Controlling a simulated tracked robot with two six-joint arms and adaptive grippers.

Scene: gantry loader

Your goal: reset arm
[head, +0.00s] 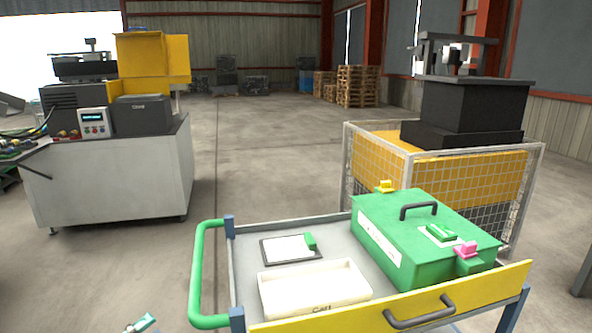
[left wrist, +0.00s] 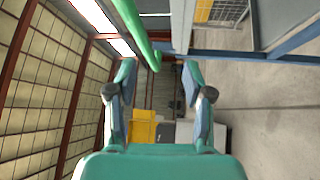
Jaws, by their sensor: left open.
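My left gripper (left wrist: 158,85) is open and empty in the left wrist view, its two fingers apart with nothing between them. In the head view only a small part of my left gripper (head: 142,324) shows at the bottom edge, left of the cart (head: 236,270). The cart's green handle (head: 200,270) stands up and right of it, and the same green handle (left wrist: 133,25) shows beyond the fingertips in the left wrist view. My right gripper is in neither view.
On the cart are a green case (head: 385,215), a white bin (head: 312,288) and a dark tablet or clipboard (head: 268,252). A machine (head: 110,180) stands at the left, and a fenced unit (head: 440,185) behind the cart. The floor between them is clear.

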